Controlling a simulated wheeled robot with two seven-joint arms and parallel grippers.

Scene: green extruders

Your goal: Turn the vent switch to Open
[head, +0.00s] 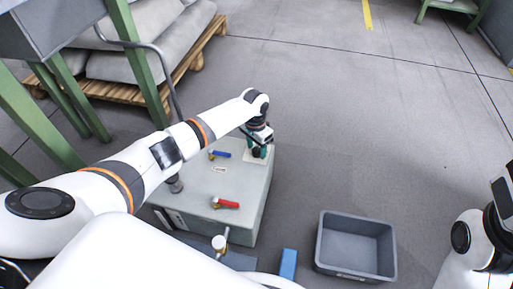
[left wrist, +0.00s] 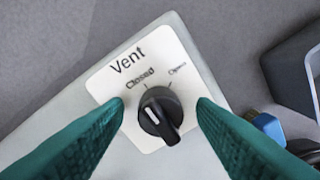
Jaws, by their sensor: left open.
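The vent switch is a black knob (left wrist: 162,118) on a white plate (left wrist: 104,83) marked Vent, with Closed and Open labels. Its white mark points up-left, towards the Closed side. The plate (head: 249,158) sits at the far right corner of the grey box top in the head view. My left gripper (head: 258,152) is over it and hides the knob there. In the left wrist view its green fingers (left wrist: 160,105) are open, one on each side of the knob, with visible gaps. My right arm shows at the right edge, its gripper out of view.
The grey box (head: 232,185) also carries a red-handled valve (head: 225,203) and a blue-handled valve (head: 220,154). A grey bin (head: 326,232) and a blue block (head: 288,264) are on the floor. Sacks (head: 150,50) lie on a pallet behind green posts. The floor at right is clear.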

